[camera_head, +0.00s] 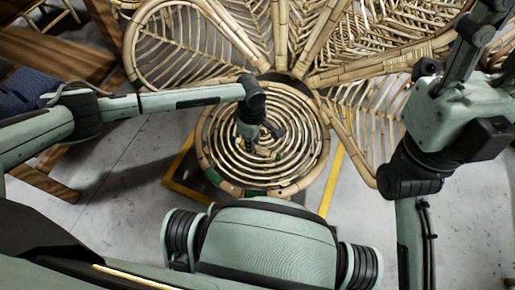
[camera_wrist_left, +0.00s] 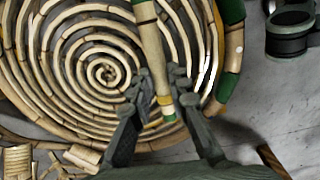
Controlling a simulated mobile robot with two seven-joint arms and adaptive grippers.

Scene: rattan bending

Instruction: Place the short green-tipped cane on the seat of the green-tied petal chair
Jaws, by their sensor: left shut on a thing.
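The petal chair's round seat (camera_head: 312,168) is a spiral of pale cane with green ties on its rim, at the middle of the head view. It fills the left of the wrist view (camera_wrist_left: 60,50). My left gripper (camera_head: 268,138) is over the seat. In the wrist view the left gripper's fingers (camera_wrist_left: 163,80) are closed around a pale cane (camera_wrist_left: 150,38) with a yellow band and a green tip. I cannot tell whether the cane touches the seat. In the head view the cane is hard to make out. My right arm is at the right; its gripper does not show.
The chair's petal-shaped back (camera_head: 200,40) fans out behind the seat. A yellow floor line (camera_head: 334,180) runs beside the seat. Wooden furniture (camera_head: 50,50) stands at the left. Cane pieces (camera_wrist_left: 18,160) show at the lower left of the wrist view.

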